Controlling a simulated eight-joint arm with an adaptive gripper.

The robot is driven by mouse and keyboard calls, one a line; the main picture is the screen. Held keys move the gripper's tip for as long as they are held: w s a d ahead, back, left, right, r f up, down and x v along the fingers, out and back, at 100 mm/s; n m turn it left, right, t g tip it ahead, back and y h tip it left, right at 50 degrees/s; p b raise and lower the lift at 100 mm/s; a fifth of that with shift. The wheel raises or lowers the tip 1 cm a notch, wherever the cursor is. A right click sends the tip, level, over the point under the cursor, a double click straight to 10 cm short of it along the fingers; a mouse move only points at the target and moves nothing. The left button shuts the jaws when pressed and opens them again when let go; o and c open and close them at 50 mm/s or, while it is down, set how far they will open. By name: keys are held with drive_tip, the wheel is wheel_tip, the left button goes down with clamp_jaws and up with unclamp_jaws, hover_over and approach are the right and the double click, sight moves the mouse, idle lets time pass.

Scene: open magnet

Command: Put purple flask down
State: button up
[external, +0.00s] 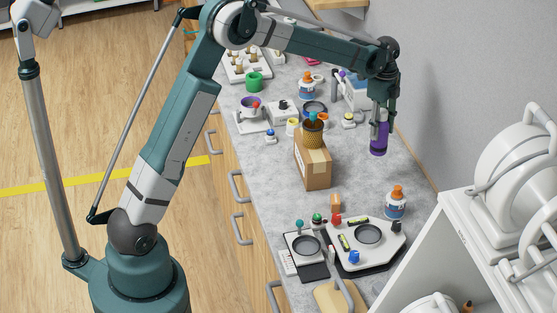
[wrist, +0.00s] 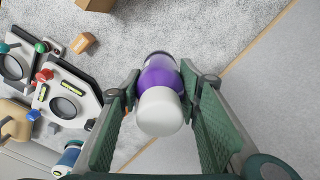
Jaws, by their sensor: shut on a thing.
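The purple flask (external: 379,139) hangs upright in my gripper (external: 382,112) near the right side of the counter in the external view. It has a purple body and a pale top. In the wrist view the flask (wrist: 160,80) sits between the two green fingers of my gripper (wrist: 160,108), with its white cap towards the camera. The fingers are shut on it. It appears to be above the grey counter (external: 360,172), but I cannot tell the exact gap to the surface.
A white bottle with an orange cap (external: 396,203) and instruments with round plates (external: 368,234) stand nearer. The counter around the flask looks clear, with a wall at the right.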

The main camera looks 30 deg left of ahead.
sight(378, 148)
drive_tip(key=shift+f, duration=1)
drive_tip(key=shift+f, duration=3.15)
drive_tip(key=shift+f+p, duration=0.35)
drive_tip(key=shift+f, duration=1.5)
drive_tip(key=shift+f, duration=0.15)
drive_tip(key=o, duration=0.9)
drive_tip(key=shift+o, duration=0.4)
